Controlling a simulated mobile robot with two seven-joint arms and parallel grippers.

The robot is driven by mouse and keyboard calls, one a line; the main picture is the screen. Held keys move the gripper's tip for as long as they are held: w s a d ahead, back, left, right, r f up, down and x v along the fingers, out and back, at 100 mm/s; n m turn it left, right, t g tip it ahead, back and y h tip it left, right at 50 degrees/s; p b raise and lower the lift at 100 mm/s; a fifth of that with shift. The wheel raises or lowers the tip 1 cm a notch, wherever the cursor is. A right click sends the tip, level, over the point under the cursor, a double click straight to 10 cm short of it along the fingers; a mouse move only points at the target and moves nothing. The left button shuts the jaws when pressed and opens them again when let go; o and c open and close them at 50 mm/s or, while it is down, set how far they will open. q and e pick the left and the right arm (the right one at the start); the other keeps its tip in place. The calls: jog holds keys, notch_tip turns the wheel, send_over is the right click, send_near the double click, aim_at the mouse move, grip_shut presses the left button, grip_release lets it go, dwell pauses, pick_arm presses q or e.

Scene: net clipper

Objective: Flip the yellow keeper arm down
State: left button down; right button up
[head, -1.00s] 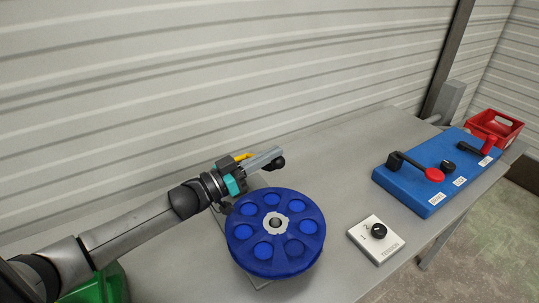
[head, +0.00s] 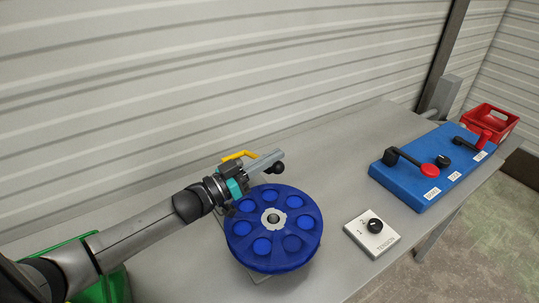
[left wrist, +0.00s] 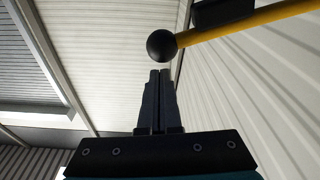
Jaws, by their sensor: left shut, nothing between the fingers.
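The yellow keeper arm (head: 239,156) shows in the head view just behind my left gripper, beside a grey bar (head: 266,161). In the left wrist view the yellow arm (left wrist: 245,24) comes in from the upper right and ends in a black ball (left wrist: 161,45). My left gripper (head: 241,175) is shut and empty. Its closed fingertips (left wrist: 160,74) appear just below the black ball in the wrist view; I cannot tell whether they touch it. The arm's pivot is partly hidden in the head view. My right gripper is not in view.
A blue reel (head: 273,255) with round holes lies close in front of my left gripper. A black knob (head: 278,168) is on the grey bar. A white tension dial (head: 372,234), a blue lever panel (head: 405,190) and a red bin (head: 490,118) stand to the right.

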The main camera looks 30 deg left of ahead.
pick_arm(q)
notch_tip(320, 180, up, 2)
jog(key=shift+w+r+p, duration=0.15)
jog(key=shift+r+p, duration=0.1)
jog(key=shift+p, duration=0.65)
jog(key=v, duration=1)
notch_tip(320, 180, up, 8)
jog(key=w+m+g+y+p, duration=0.1)
jog(key=m+g+y+p, duration=0.15)
jog(key=g+p, duration=0.65)
jog(key=w+d+f+t, duration=0.1)
jog(key=w, duration=0.1)
jog(key=w+d+f+t+p, duration=0.1)
jog(key=w+d+f, duration=0.1)
jog(key=w, duration=0.1)
jog(key=w+d+f+n, duration=0.1)
jog(key=w+d, duration=0.1)
jog(key=w, duration=0.1)
jog(key=shift+w+f+t+p, duration=0.1)
jog(key=shift+f+t+p, duration=0.2)
jog(key=shift+t+p, duration=0.1)
jog(key=f, duration=0.1)
jog(key=f+b, duration=0.1)
jog(key=shift+s+a+f, duration=0.15)
jog(key=shift+s+f, duration=0.1)
jog(key=shift+f, duration=0.1)
jog(key=shift+s+f+b, duration=0.2)
jog(key=shift+f+b, duration=0.4)
jog(key=shift+f, duration=0.05)
